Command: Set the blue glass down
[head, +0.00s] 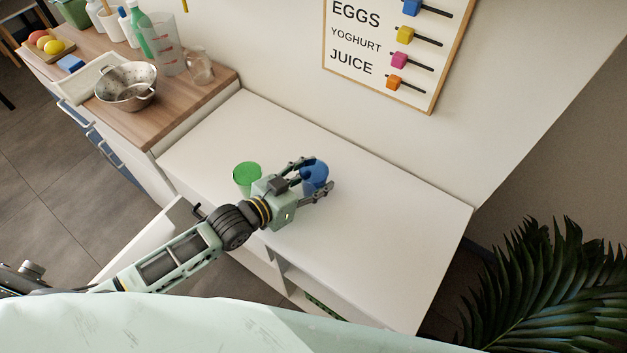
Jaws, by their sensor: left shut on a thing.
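The blue glass (316,174) is at the middle of the head view, over the white worktop (400,230). My left gripper (318,176) reaches in from the left and is shut on the blue glass, with its fingers on either side of it. The fingers and palm hide part of the glass. I cannot tell whether its base touches the worktop. A green glass (246,177) stands on the worktop just left of the gripper. My right gripper is not in view.
A wooden counter (190,110) at the upper left holds a metal colander (126,88), a clear measuring jug (163,45) and bottles. A wall board (390,45) hangs behind. The worktop is clear right of the blue glass. A plant (540,290) stands at the lower right.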

